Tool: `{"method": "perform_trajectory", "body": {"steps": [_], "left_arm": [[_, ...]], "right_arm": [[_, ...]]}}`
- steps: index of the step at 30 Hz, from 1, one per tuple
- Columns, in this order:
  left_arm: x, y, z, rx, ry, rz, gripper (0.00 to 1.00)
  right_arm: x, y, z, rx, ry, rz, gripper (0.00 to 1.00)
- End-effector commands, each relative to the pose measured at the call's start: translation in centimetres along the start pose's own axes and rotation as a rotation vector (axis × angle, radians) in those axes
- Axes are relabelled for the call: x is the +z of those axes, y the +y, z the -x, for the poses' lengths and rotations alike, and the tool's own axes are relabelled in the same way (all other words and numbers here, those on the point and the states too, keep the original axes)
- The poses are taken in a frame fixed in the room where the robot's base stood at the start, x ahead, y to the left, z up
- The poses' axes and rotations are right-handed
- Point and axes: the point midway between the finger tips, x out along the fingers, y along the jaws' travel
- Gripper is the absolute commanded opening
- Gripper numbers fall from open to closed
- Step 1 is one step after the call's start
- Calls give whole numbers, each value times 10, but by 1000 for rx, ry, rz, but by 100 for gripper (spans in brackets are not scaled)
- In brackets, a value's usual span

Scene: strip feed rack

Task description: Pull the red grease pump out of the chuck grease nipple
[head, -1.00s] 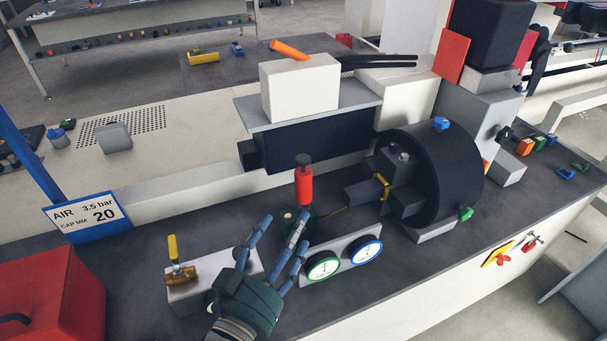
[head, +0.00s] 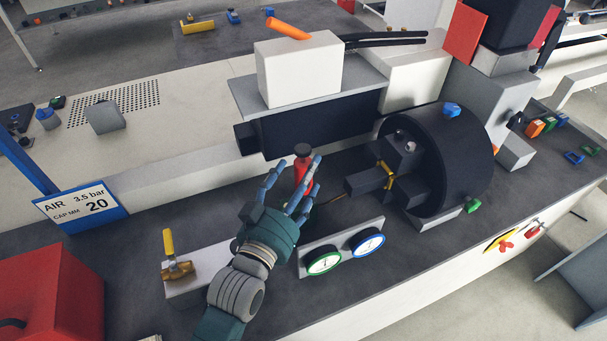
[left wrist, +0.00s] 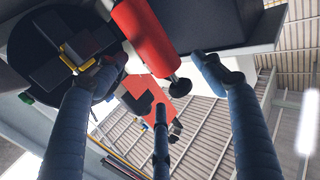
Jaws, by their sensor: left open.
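The red grease pump (head: 309,184) stands upright with a black knob on top, partly hidden behind my left gripper's fingers. It also shows in the left wrist view (left wrist: 147,36), between the spread fingers. My left gripper (head: 292,180) is open, its blue fingers reaching up close around the pump; I cannot tell whether they touch it. The black chuck (head: 466,165) stands to the right, with grey jaws and a yellow part (head: 386,175). A thin line runs from beside the pump toward the chuck. The grease nipple itself I cannot make out. My right gripper is not in view.
Two round gauges (head: 323,262) on a grey block sit just right of my left wrist. A brass valve with a yellow handle (head: 168,243) is to its left. A red box (head: 50,290) stands at the lower left. A white block (head: 298,75) is behind the pump.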

Motion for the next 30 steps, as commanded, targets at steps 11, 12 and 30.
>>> {"method": "perform_trajectory", "body": {"steps": [11,12,30], "left_arm": [[-1,-2,-38,-1,1,1,69],[0,-2,-38,-1,1,1,69],[-1,-3,-38,-2,2,-1,0]], "right_arm": [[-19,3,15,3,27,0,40],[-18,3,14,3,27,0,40],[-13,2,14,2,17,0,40]]}}
